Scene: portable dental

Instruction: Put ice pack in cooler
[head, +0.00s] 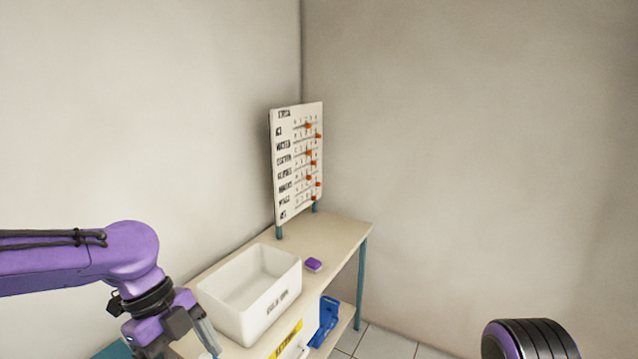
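A white open-topped bin (228,304) with dark lettering on its front stands on the table; its visible inside looks empty. The lettering is too small to read surely, so I cannot tell if this is the cooler. A blue object (327,318) is low beside the table's front edge, partly hidden; it may be the ice pack, but I cannot tell. My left gripper (192,346) is at the lower left, in front of the bin and cut off by the bottom edge. Its opening cannot be judged. My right gripper is out of view.
A white board with orange sliders (299,160) stands at the table's back corner. A yellow label (286,339) is below the bin. Walls close in behind; tiled floor (385,343) is at right.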

